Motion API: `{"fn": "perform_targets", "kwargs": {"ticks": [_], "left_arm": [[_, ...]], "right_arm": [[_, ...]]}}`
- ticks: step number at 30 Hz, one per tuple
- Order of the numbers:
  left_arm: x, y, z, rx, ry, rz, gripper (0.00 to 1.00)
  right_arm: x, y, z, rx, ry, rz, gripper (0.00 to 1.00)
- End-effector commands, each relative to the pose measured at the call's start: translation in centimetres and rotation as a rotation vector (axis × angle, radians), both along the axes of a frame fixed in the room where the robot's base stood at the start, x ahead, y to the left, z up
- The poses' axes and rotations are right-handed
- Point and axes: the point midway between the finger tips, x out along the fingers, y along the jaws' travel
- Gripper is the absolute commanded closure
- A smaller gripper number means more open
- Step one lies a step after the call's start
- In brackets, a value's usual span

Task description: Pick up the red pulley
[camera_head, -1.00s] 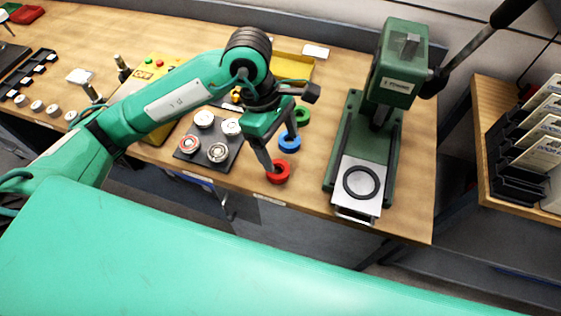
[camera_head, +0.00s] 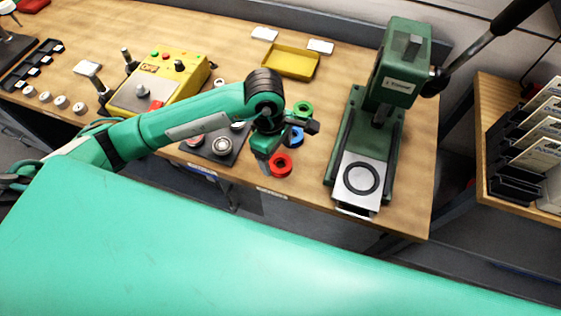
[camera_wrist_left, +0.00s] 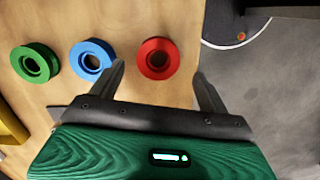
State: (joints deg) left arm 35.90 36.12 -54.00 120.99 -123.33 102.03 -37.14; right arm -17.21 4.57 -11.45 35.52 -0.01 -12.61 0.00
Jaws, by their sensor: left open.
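The red pulley (camera_head: 280,165) lies flat on the wooden bench near its front edge. In the left wrist view the red pulley (camera_wrist_left: 158,59) lies ahead of the fingertips and between their lines, with its centre hole showing. My left gripper (camera_head: 275,169) is open and empty, just beside the red pulley in the head view. In the left wrist view its two fingers (camera_wrist_left: 160,78) are spread wide, apart from the pulley. A blue pulley (camera_wrist_left: 93,60) lies close by the left finger, and a green pulley (camera_wrist_left: 35,63) lies beyond it. My right gripper does not show.
A green press (camera_head: 385,125) stands right of the pulleys. A dark plate (camera_head: 233,150) with bearings lies to the left, partly behind my arm. A yellow control box (camera_head: 157,85) and a yellow tray (camera_head: 291,62) are farther back. The bench's front edge is close.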

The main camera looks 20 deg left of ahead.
Motion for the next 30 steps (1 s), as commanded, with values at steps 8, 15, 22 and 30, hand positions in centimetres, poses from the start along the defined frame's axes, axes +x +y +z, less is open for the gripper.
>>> {"fn": "perform_targets", "kwargs": {"ticks": [8, 15, 22, 30], "left_arm": [[0.1, -0.7, -3.3, 0.001, 0.004, 0.001, 0.21], [0.1, -0.7, -4.0, -0.001, 0.001, -0.001, 0.21], [0.1, -0.7, -4.0, 0.0, 0.001, -0.001, 0.53], [0.1, -0.7, -3.9, -0.001, 0.001, -0.001, 0.74]], "right_arm": [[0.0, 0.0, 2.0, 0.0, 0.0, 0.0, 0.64], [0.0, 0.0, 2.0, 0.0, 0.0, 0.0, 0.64], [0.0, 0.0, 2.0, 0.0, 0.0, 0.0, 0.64], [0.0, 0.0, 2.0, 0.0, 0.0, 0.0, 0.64]]}}
